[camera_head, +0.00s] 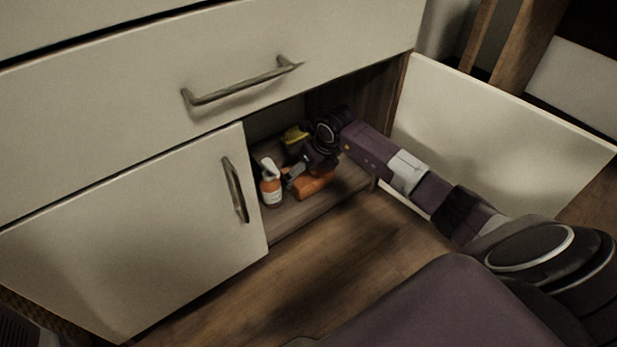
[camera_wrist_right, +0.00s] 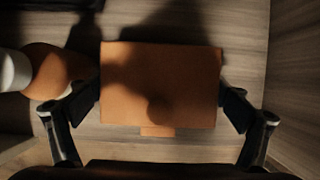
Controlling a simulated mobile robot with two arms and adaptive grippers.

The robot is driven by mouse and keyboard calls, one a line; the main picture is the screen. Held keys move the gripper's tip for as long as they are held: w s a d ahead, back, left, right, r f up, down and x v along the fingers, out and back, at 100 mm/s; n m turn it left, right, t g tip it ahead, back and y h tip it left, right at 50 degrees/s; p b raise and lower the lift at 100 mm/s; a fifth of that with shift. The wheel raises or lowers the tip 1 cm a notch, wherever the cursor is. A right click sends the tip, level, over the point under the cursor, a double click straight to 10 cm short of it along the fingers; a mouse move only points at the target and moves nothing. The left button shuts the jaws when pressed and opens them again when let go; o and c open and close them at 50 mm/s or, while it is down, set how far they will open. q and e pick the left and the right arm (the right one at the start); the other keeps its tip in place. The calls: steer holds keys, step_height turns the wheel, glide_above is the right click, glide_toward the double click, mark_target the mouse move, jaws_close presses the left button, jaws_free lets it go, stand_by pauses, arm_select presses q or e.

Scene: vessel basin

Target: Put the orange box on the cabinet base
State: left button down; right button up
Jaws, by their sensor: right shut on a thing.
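The orange box (camera_head: 314,186) is inside the open cabinet, low over the wooden cabinet base (camera_head: 310,213). In the right wrist view the orange box (camera_wrist_right: 160,85) lies between the two fingers of my right gripper (camera_wrist_right: 160,100), which is shut on its sides. In the head view my right gripper (camera_head: 299,168) reaches in from the right above the box. The wood base (camera_wrist_right: 180,148) shows around the box from above. Whether the box touches the base is hard to tell. My left gripper is not in view.
An orange and white bottle (camera_head: 270,186) stands just left of the box; it also shows in the right wrist view (camera_wrist_right: 50,72). A yellow item (camera_head: 294,136) is farther back. The right cabinet door (camera_head: 480,135) is open; the left door (camera_head: 130,235) is closed.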

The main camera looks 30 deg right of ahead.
steer(key=o, duration=0.9)
